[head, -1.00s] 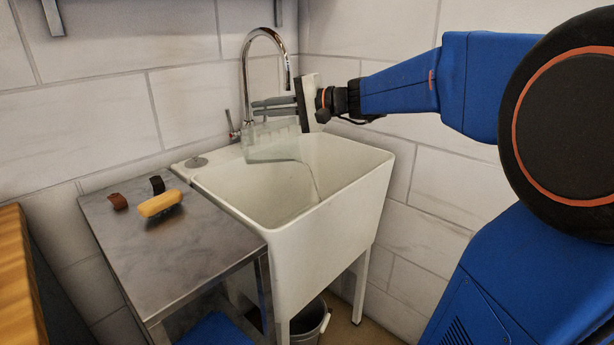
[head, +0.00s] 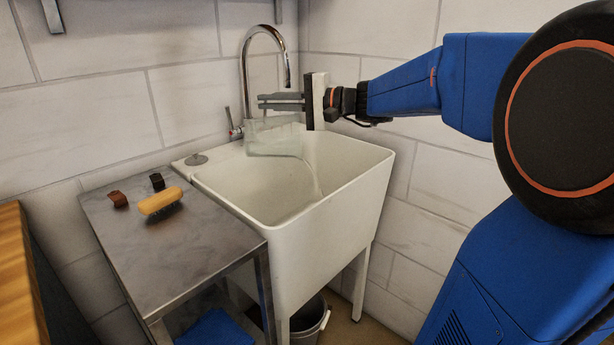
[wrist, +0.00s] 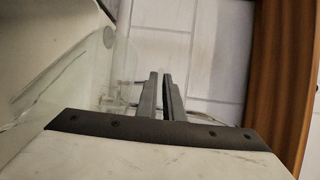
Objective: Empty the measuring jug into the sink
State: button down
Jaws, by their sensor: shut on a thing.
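The clear measuring jug (head: 272,138) hangs over the back left part of the white sink (head: 330,230) in the head view. It is tilted, and a thin stream of clear liquid (head: 313,178) runs from its lower right side down into the basin. My gripper (head: 262,103) is shut on the jug, with its fingers at the jug's top. In the wrist view my gripper's fingers (wrist: 160,90) lie close together, and part of the see-through jug shows around them. How much liquid is left in the jug is hard to tell.
The chrome tap (head: 244,75) arches just behind the jug and gripper. A bucket (head: 310,322) stands under the sink. Tiled walls close off the back.

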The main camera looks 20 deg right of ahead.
jog(key=shift+s+d+r+y, duration=0.2)
jog(key=shift+d+r+y, duration=0.1)
jog(key=shift+d, duration=0.3)
jog(key=shift+s+d+r+m+t+y+p, duration=0.15)
jog(key=shift+s+d+m+t+y, duration=0.15)
jog(key=shift+d, duration=0.3)
jog(key=shift+s+d+r+m+t+y+p, duration=0.15)
jog(key=shift+d+m+t+y, duration=0.15)
jog(key=shift+d+t, duration=0.25)
jog(key=shift+s+d+r+m+t+y+p, duration=0.1)
jog(key=shift+s+d+r+m+t+y, duration=0.15)
jog(key=shift+d, duration=0.45)
jog(key=shift+w+a, duration=0.1)
